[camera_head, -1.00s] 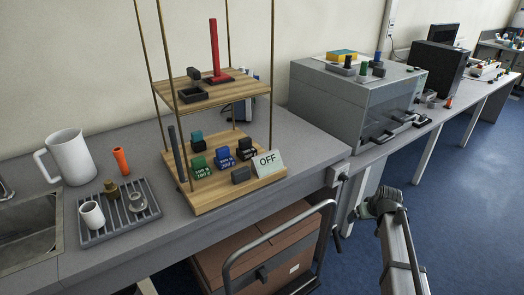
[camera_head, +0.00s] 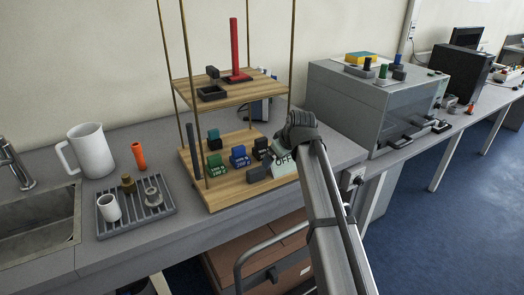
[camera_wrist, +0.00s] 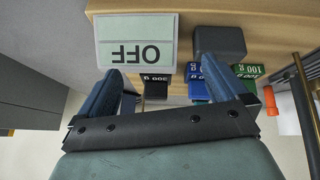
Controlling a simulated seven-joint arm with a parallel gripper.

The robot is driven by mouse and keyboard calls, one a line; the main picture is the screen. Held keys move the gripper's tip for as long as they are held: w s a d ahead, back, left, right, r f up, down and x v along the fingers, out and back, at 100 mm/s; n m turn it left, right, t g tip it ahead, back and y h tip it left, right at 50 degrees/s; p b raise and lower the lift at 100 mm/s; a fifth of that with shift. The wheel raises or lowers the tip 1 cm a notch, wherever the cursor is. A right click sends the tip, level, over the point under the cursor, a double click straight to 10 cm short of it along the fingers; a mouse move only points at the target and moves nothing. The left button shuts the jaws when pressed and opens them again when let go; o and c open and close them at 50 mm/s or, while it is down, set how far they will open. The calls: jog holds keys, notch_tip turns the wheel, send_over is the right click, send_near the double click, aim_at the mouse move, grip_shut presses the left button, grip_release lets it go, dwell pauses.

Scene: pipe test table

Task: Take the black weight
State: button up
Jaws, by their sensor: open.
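The black weight (camera_head: 262,149) stands on the lower wooden shelf, behind the OFF sign and right of the blue weight. In the wrist view the black weight (camera_wrist: 156,88) shows upside down with a white label, partly hidden by the OFF sign and my gripper. My gripper (camera_wrist: 162,73) is open and empty. Its two blue fingers lie to either side of the weight in that picture, with the weight apart from them. In the head view my gripper (camera_head: 300,132) is right of the weight, by the shelf's right edge, fingers hard to make out.
A pale OFF sign (camera_wrist: 137,42) and dark grey block (camera_wrist: 219,42) stand at the shelf's front edge. Blue (camera_head: 239,156) and green (camera_head: 216,165) weights stand left. Brass posts (camera_head: 188,90) carry the upper shelf (camera_head: 262,88). A grey box machine (camera_head: 350,105) stands right.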

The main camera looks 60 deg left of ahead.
aim_at(262, 141)
jog(key=a, duration=0.8)
jog(key=w+a, duration=0.1)
jog(key=a, duration=0.3)
jog(key=shift+x, duration=2.5)
jog(key=c, duration=1.3)
